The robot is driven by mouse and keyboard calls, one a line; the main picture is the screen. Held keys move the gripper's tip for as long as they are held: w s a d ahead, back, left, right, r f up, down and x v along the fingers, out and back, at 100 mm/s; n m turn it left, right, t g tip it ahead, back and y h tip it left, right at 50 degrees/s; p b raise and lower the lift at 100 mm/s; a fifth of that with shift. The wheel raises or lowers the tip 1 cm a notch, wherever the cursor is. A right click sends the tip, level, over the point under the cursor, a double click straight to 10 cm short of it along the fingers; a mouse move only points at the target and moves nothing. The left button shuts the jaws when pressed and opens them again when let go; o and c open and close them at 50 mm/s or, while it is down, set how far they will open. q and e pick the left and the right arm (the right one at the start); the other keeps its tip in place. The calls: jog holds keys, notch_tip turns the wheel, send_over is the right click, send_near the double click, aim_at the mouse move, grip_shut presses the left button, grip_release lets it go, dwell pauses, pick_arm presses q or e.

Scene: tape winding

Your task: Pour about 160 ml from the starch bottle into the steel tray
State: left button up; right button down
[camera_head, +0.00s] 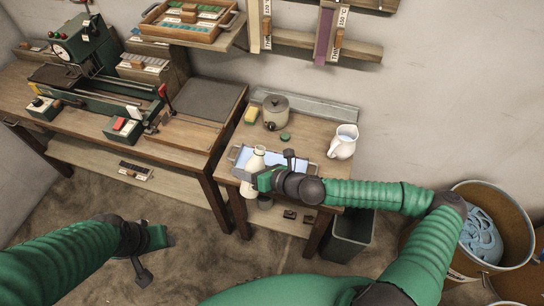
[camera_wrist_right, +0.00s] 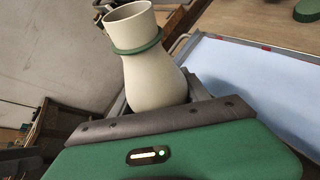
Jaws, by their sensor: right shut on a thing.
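The starch bottle is cream-white with a green ring at its neck; in the head view its upper part (camera_head: 257,158) shows above my right gripper (camera_head: 267,181). In the right wrist view the bottle (camera_wrist_right: 152,75) stands slightly tilted, mouth up, with its lower end hidden behind the gripper. My right gripper is shut on it. The steel tray (camera_head: 306,163) lies on the small table just behind the gripper; its pale blue inside also shows right of the bottle in the right wrist view (camera_wrist_right: 245,75). My left gripper (camera_head: 150,255) hangs over the floor, away from the bottle; its jaw opening is unclear.
A white jug (camera_head: 343,142) with pale blue content stands at the table's right. A grey lidded pot (camera_head: 275,109), a sponge (camera_head: 251,115) and a green disc (camera_head: 285,136) lie behind the tray. A dark bin (camera_head: 350,237) stands on the floor; the winding bench (camera_head: 185,137) is left.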

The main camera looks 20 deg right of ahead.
jog(key=n, duration=0.1)
jog(key=n+t+h+b, duration=0.1)
jog(key=shift+a+f+n+t+h, duration=0.15)
jog(key=shift+f+n+t+h, duration=0.15)
jog(key=shift+f+n, duration=0.1)
jog(key=shift+r+n+t+b, duration=0.15)
jog(key=shift+n+t+b, duration=0.15)
dwell(2.3)
